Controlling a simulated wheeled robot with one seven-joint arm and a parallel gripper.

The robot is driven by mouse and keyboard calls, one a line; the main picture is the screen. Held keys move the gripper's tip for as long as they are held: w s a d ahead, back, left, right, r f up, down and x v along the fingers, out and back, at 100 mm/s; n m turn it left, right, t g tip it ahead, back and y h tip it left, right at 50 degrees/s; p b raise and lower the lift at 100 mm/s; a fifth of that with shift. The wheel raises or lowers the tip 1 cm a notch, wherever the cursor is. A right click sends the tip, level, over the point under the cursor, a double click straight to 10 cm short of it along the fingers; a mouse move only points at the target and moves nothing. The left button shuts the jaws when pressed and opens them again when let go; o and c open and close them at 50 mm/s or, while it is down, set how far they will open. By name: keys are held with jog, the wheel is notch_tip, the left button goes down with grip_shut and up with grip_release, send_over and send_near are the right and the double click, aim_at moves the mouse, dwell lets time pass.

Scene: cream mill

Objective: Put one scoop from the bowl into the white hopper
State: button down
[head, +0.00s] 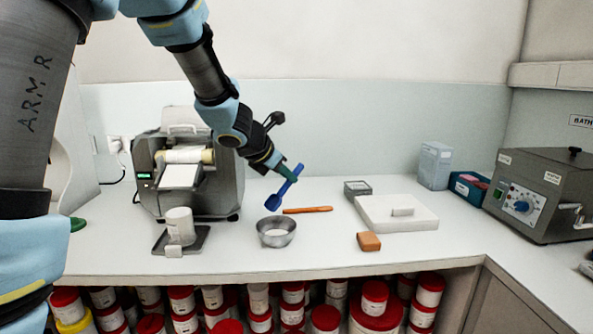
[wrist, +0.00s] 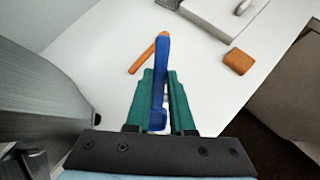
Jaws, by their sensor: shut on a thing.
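My gripper (head: 288,174) is shut on the blue scoop (head: 274,202) and holds it tilted in the air, its broad end pointing down and left. The scoop also shows between the green fingers in the wrist view (wrist: 161,75). I cannot see whether it holds anything. The grey metal bowl (head: 276,240) stands on the counter below the scoop, apart from it. Its contents are not clear. A white cup-like container (head: 180,226) stands on a dark base left of the bowl. A white top part (head: 182,130) sits on the grey mill (head: 228,180) behind; which one is the hopper is unclear.
An orange stick-like tool (head: 307,210) lies right of the bowl. An orange block (head: 368,241), a white slab (head: 372,217) and a small grey box (head: 357,188) lie farther right. A grey bath machine (head: 545,190) stands at far right. The counter's front middle is clear.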

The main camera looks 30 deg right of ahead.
jog(key=shift+f+b, duration=4.4)
jog(key=shift+f, duration=0.15)
jog(key=shift+r+p, duration=3.5)
jog(key=shift+r, duration=0.4)
jog(key=shift+s, duration=0.1)
